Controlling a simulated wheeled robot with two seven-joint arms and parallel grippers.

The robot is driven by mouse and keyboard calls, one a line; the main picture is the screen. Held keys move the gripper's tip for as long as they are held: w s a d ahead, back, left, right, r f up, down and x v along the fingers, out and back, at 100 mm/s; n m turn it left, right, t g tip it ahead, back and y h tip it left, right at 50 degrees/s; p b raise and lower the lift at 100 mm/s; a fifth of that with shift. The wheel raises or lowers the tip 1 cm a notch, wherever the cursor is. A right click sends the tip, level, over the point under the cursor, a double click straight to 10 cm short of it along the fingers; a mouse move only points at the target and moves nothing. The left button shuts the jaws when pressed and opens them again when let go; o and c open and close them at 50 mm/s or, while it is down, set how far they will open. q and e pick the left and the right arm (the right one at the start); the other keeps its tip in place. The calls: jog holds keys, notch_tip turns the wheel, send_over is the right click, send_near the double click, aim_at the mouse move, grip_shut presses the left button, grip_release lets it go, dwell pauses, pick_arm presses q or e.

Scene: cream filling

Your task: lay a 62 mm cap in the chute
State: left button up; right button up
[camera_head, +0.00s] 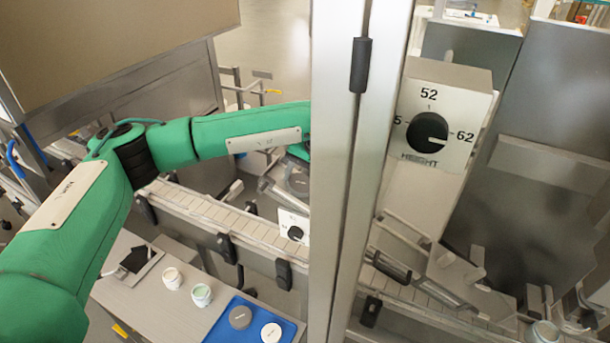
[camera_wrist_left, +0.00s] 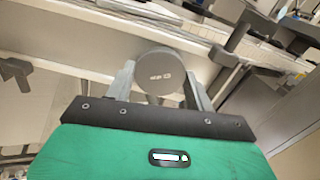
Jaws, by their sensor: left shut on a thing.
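A grey round cap (camera_wrist_left: 160,73) sits between the two fingers of my left gripper (camera_wrist_left: 163,78) in the left wrist view, with small print on its face too blurred to read. The gripper is shut on it. In the head view my left arm reaches over the conveyor, and its hand is partly hidden behind a metal post. I cannot tell for sure which part is the chute. My right gripper is not in view.
A blue tray (camera_head: 222,335) holds a grey cap (camera_head: 240,317) and a white cap (camera_head: 271,332). A conveyor (camera_head: 215,213) runs behind. The metal post (camera_head: 335,170) blocks the middle. A height dial (camera_head: 427,132) points towards 62.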

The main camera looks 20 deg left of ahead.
pick_arm(q)
jog(key=o, duration=1)
jog(key=shift+b+v, duration=1.85)
jog(key=shift+v, duration=4.15)
jog(key=shift+a, duration=0.1)
